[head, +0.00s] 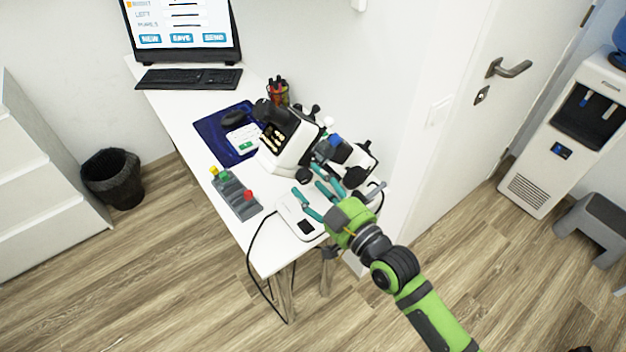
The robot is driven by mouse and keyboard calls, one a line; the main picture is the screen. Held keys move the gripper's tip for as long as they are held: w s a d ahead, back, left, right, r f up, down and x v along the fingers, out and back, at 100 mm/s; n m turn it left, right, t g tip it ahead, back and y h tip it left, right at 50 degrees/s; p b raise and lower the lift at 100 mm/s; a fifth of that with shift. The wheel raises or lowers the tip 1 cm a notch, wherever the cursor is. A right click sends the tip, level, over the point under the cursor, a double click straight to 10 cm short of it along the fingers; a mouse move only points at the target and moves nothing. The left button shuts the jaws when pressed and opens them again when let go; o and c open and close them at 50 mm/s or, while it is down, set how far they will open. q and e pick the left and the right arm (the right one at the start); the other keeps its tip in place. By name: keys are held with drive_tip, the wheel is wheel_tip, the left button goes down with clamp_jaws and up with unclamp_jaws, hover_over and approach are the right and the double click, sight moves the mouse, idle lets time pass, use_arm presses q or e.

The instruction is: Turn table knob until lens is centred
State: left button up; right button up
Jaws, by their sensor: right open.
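A white and black optical instrument (283,140) stands on the white table (180,100). A dark round knob (304,175) shows low on its near side; I cannot tell if this is the table knob. The lens cannot be made out at this size. My right gripper (309,187) is open, with teal fingers spread beside the near right side of the instrument. The fingers appear close to the dark knob, but I cannot tell whether they touch it. They hide part of the instrument's base and of the white device below. My left gripper is not in view.
A white device with a small display (300,222) lies at the table's near end. A grey button box (236,194), a blue mat (208,127), a pen holder (278,92), a keyboard (188,79) and a monitor (184,22) share the table. A wall stands close right.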

drive_tip(key=shift+w+a, duration=0.25)
drive_tip(key=shift+w, duration=0.1)
clamp_jaws()
drive_tip(key=shift+r+m+p, duration=0.1)
drive_tip(key=shift+m+p, duration=0.35)
drive_tip(key=shift+m, duration=0.55)
unclamp_jaws()
drive_tip(key=v, duration=1.2)
